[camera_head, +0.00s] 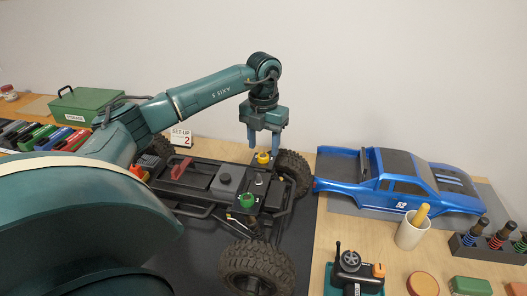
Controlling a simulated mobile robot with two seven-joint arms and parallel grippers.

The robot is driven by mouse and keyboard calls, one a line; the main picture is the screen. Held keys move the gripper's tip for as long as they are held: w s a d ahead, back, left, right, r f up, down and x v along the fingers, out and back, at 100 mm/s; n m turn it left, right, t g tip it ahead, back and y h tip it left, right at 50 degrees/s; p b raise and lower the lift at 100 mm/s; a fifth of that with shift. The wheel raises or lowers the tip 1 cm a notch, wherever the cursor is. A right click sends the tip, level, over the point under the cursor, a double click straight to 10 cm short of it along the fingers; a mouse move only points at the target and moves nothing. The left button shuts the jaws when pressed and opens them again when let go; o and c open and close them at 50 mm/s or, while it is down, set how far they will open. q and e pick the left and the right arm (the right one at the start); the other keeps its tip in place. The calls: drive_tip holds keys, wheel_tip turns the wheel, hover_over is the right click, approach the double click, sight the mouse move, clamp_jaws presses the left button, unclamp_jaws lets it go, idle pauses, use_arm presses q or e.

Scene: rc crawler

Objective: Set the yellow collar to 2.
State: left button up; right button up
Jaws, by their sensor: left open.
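The yellow collar (263,158) sits on top of a shock near the far right wheel of the black crawler chassis (205,178). Any marks on the collar are too small to read. My left gripper (264,152) points down just above the yellow collar, with its fingers apart. Whether the fingertips touch the collar I cannot tell. A set-up card (182,139) with a "2" on it stands behind the chassis. A green collar (247,201) sits nearer on the chassis. My right gripper is not in view.
Large tyres (258,268) flank the chassis. A blue truck body (400,183) lies on the right. A green toolbox (88,105) stands at the far left.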

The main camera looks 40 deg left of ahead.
sight(263, 156)
use_arm(q)
wheel_tip(263, 156, up, 10)
drive_tip(key=shift+b, duration=0.3)
idle(0.5)
